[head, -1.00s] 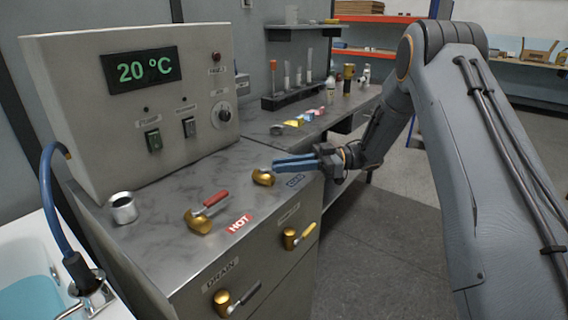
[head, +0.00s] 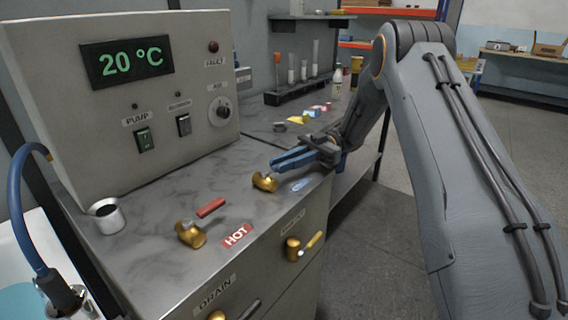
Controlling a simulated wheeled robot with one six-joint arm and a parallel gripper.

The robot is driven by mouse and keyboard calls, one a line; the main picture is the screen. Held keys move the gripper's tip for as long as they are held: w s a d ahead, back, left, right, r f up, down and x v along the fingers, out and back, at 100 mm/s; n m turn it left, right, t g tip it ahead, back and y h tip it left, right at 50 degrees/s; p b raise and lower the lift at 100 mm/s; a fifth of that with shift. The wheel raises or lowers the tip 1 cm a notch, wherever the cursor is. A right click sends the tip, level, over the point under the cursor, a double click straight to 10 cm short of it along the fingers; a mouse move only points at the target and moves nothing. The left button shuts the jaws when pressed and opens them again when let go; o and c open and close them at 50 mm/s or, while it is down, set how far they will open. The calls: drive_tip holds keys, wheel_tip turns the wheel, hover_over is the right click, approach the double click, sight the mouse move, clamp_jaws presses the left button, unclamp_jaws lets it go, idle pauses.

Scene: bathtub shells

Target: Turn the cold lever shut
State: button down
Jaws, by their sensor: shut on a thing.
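The cold valve's brass body (head: 265,182) stands on the grey counter top, beside a blue label (head: 300,184) whose wording I cannot read now. My gripper (head: 277,163) reaches in from the right, just above and behind this body. Its blue fingers are shut on the cold lever, which they hide almost entirely. I cannot tell the lever's exact angle.
The hot valve (head: 191,234) with its red lever (head: 211,207) stands to the left, near the HOT label (head: 237,235). A metal cup (head: 106,216) is farther left. A control panel (head: 120,95) reading 20 °C rises behind. Brass valves are on the cabinet front.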

drive_tip(key=shift+a, duration=0.1)
drive_tip(key=c, duration=1.7)
unclamp_jaws()
drive_tip(key=shift+a, duration=0.1)
drive_tip(key=shift+s, duration=0.1)
